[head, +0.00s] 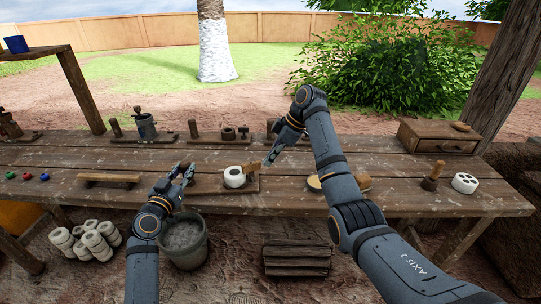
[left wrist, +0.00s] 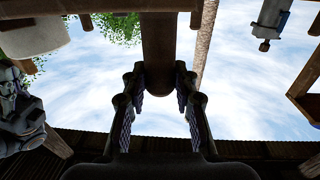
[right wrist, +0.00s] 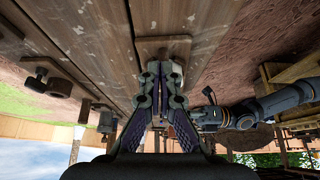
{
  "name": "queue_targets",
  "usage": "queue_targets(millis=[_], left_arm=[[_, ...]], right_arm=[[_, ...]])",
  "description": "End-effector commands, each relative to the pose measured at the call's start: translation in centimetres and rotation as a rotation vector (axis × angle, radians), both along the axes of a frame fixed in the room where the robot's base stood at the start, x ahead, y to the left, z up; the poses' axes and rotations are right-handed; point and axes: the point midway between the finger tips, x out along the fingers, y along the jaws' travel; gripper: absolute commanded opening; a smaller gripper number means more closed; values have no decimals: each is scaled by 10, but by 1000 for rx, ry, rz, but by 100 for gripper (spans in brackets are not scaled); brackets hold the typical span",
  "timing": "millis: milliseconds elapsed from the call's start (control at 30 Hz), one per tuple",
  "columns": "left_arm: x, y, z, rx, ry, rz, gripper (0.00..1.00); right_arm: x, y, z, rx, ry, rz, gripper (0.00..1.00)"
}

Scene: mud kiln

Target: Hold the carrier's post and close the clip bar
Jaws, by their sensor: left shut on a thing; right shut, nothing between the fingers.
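The carrier (head: 253,186) is a wooden board near the front edge of the bench, with a white ring-shaped piece (head: 234,182) on it. My left gripper (head: 186,172) is at the carrier's left end, shut on the brown post (left wrist: 158,45), which stands between its fingers in the left wrist view. A light wooden bar (head: 251,168), apparently the clip bar, shows right of the white piece. My right gripper (head: 270,159) is shut and empty, its tips close to the bar's right end; I cannot tell whether they touch. The right wrist view shows its closed fingers (right wrist: 165,75).
A row of similar wooden stands (head: 215,136) lines the back of the bench. A wooden bar stand (head: 109,180) lies to the left, and a white holed disc (head: 465,183) to the right. A bucket (head: 184,243) stands below. A drawer box (head: 437,137) sits at the back right.

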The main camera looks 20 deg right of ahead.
Motion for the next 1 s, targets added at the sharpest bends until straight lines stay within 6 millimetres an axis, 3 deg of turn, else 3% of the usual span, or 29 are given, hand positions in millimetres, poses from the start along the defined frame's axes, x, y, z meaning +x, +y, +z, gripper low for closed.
queue_targets(millis=[1000], left_arm=[[0, 0, 0, 0, -1, 0, 0]], right_arm=[[2, 9, 0, 0, 0, 0, 0]])
